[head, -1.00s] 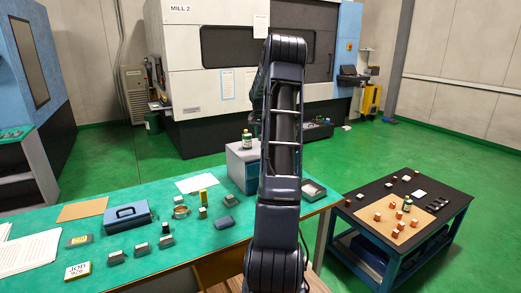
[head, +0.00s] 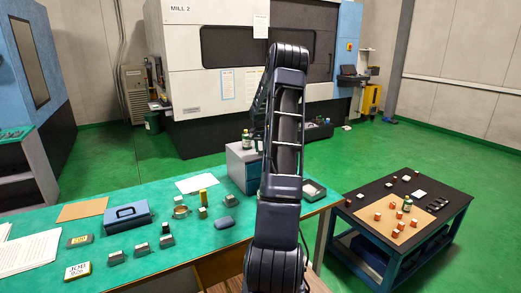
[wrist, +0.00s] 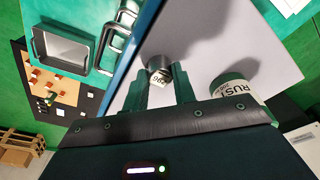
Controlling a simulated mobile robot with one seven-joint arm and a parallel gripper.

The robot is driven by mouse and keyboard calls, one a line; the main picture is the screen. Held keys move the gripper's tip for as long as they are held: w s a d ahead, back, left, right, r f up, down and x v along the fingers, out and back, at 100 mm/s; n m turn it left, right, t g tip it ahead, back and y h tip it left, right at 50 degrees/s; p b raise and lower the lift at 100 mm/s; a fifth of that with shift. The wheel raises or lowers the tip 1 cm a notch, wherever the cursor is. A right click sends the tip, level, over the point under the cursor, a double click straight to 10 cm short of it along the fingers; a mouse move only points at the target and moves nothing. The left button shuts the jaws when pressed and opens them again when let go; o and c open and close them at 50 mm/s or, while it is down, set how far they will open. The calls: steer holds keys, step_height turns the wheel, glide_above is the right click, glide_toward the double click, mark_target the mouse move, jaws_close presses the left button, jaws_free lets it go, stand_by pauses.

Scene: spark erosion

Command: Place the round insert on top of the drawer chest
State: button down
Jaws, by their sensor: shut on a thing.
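The round insert (wrist: 160,70) is a small dark cylinder with a pale, partly readable label. In the wrist view it sits between the fingertips of my gripper (wrist: 161,84), which is shut on it. The drawer chest (head: 237,170) is a grey box with a blue front on the green bench. Its pale grey top (wrist: 220,45) fills the middle of the wrist view, beneath the insert. I cannot tell whether the insert touches that top. In the head view my arm hides the gripper and part of the chest.
A green bottle with a "RUST" label (wrist: 237,92) stands on the chest top, close right of the fingers. A grey tray (wrist: 66,48) lies beyond the chest's edge. A black-topped cart (head: 440,192) stands right.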

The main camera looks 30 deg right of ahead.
steer(key=c, duration=1.1)
jaws_free()
steer(key=shift+f, duration=0.1)
steer(key=shift+c, duration=0.2)
step_height(320, 180, up, 12)
steer(key=s+a, duration=0.1)
steer(key=s+a+r+n, duration=0.1)
steer(key=s+a+r, duration=0.3)
steer(key=s+a, duration=0.25)
steer(key=s+a+r+n+t, duration=0.1)
steer(key=s+a+r+n, duration=0.1)
steer(key=s+a+r, duration=0.45)
steer(key=s+a+r+n, duration=0.1)
steer(key=s+a, duration=0.3)
steer(key=a, duration=0.5)
steer(key=s+a+f+n, duration=0.1)
steer(key=s+a, duration=0.2)
steer(key=s, duration=0.5)
steer(key=s+a+f+n+t, duration=0.1)
steer(key=s+a, duration=0.3)
steer(key=s, duration=0.5)
steer(key=s+a+f+n+t+y, duration=0.1)
steer(key=s+a+f+n, duration=0.1)
steer(key=s, duration=0.7)
steer(key=shift+a+f+n, duration=0.15)
steer(key=shift+a+n, duration=0.35)
steer(key=shift+a, duration=0.75)
